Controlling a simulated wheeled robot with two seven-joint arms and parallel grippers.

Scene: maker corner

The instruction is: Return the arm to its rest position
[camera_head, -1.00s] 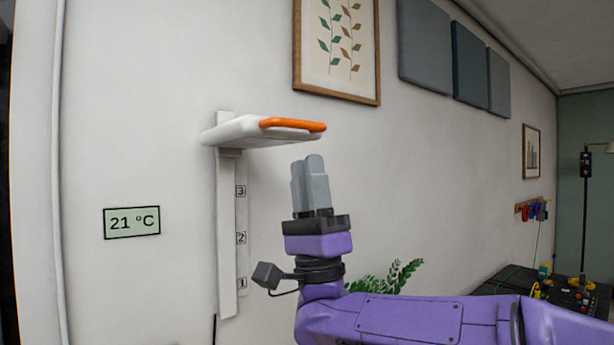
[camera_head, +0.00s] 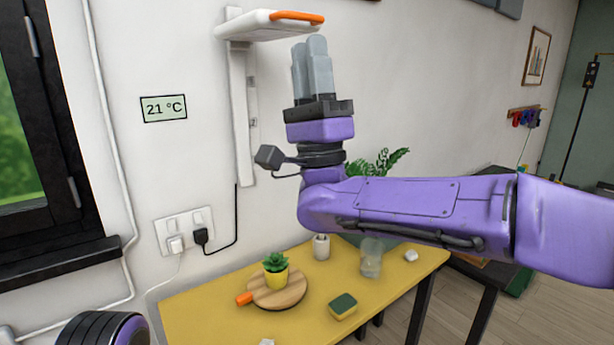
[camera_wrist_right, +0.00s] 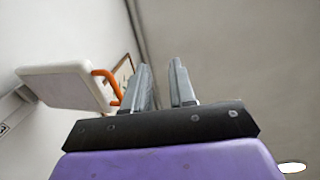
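My right arm reaches in from the right in the head view, with its purple wrist bent upward. My right gripper (camera_head: 312,62) points up, just below and in front of a white wall-mounted lift plate (camera_head: 262,27) with an orange handle (camera_head: 297,17). In the right wrist view, a gap shows between the two grey fingers of the right gripper (camera_wrist_right: 161,85). Nothing is between them. The white plate (camera_wrist_right: 62,85) and orange handle (camera_wrist_right: 106,82) are to the left of the fingers there, seemingly apart from them. My left gripper is not in view.
A yellow table (camera_head: 215,315) stands below the arm. It bears a round wooden board (camera_head: 290,294) with a potted plant (camera_head: 275,272), a sponge (camera_head: 343,306), a glass (camera_head: 371,260) and a white cup (camera_head: 321,248). Wall sockets (camera_head: 184,229) and a window (camera_head: 30,150) are left.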

